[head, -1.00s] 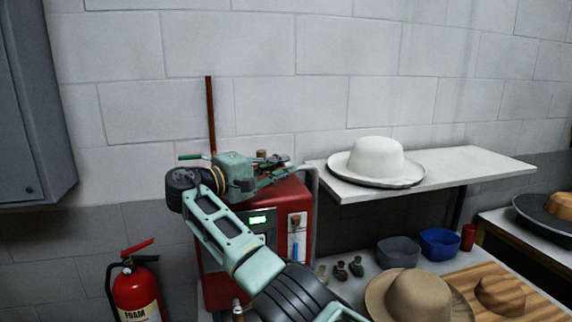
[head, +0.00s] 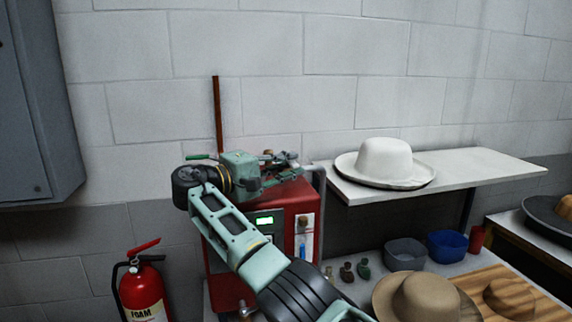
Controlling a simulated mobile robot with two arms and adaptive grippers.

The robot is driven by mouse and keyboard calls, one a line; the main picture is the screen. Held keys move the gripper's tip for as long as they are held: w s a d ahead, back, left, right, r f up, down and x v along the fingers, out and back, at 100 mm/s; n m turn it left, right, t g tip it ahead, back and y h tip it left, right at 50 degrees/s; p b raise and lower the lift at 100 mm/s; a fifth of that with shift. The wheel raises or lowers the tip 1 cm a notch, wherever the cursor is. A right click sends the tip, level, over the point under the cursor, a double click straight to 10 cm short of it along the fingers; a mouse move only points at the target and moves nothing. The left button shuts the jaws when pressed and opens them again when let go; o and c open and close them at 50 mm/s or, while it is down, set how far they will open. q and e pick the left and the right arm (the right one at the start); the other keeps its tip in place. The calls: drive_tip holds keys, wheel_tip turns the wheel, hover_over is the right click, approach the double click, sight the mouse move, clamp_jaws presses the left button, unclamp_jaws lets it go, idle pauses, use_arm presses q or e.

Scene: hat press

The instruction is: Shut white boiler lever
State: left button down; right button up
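The red boiler (head: 307,204) stands against the wall, with a lit green display (head: 264,220) and a gauge (head: 303,235) on its front. My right gripper (head: 284,168) is over the boiler's top, its fingers pointing right among small fittings there. Its fingers are small and overlap these fittings, so I cannot tell whether they are open or shut. A green-handled lever (head: 197,157) shows to the left, behind my wrist. I cannot make out the white lever clearly; my gripper and arm cover part of the boiler's top and front. My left gripper is not in view.
A white hat (head: 384,160) lies on a shelf (head: 480,166) right of the boiler. Below are small bottles (head: 347,272), grey (head: 405,252) and blue (head: 447,245) bins and a tan hat (head: 420,297). A fire extinguisher (head: 141,288) and a grey cabinet (head: 35,120) are at left.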

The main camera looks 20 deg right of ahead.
drive_tip(key=shift+a+f, duration=0.1)
drive_tip(key=shift+s+a, duration=0.1)
drive_tip(key=shift+a, duration=0.25)
drive_tip(key=v, duration=1.1)
